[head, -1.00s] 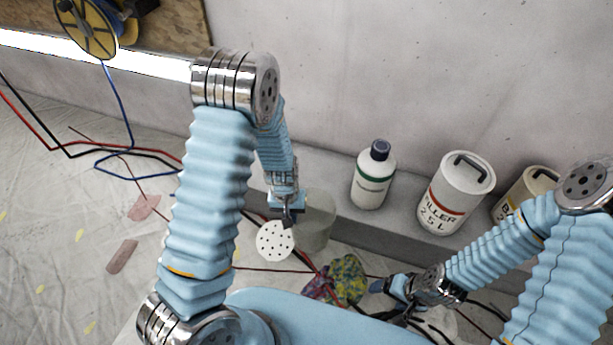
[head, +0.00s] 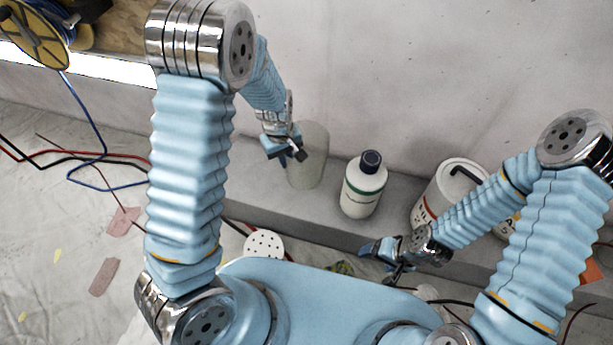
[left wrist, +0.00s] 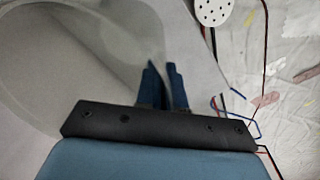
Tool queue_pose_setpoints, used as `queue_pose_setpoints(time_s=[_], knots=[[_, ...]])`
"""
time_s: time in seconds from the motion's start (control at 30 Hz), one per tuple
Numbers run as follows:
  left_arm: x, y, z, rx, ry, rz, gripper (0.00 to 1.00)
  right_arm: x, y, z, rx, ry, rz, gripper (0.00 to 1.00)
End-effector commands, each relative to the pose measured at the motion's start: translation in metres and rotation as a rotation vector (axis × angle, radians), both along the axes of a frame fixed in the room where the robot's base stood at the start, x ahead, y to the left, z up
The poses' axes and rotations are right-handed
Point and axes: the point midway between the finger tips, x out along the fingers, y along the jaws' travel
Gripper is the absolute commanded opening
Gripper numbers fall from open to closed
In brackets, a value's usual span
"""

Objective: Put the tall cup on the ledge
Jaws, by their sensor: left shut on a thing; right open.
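The tall cup (head: 313,160) is grey and translucent and appears upright above the back-wall ledge (head: 262,192), left of the white bottle. I cannot tell whether its base touches the ledge. My left gripper (head: 296,152) is shut on the cup's wall at its left side. In the left wrist view the cup (left wrist: 50,50) fills the left part, and the fingers of the left gripper (left wrist: 163,80) pinch its wall. My right gripper (head: 385,262) is open and empty, low in front of the ledge.
A white bottle with a dark cap (head: 362,190) stands on the ledge right of the cup. A white filler tub (head: 432,192) stands further right. A white perforated disc (head: 264,244) lies below the ledge. Cables (head: 85,160) cross the sheeted floor at left.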

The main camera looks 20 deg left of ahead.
Motion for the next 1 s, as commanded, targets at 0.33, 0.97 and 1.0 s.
queue_pose_setpoints(time_s=[0.33, 0.97, 1.0], knots=[[-0.001, 0.0, -0.059, 0.0, 0.003, 0.0, 0.0, 0.0, -0.002, -0.007, -0.003, 0.0, -0.004, 0.81], [0.0, 0.0, -0.101, -0.001, 0.001, -0.001, 0.0, 0.001, -0.004, -0.013, -0.006, -0.002, -0.006, 0.81], [0.0, 0.0, -0.102, -0.001, 0.001, -0.001, 0.0, 0.002, -0.004, -0.014, -0.006, -0.003, -0.008, 0.81]])
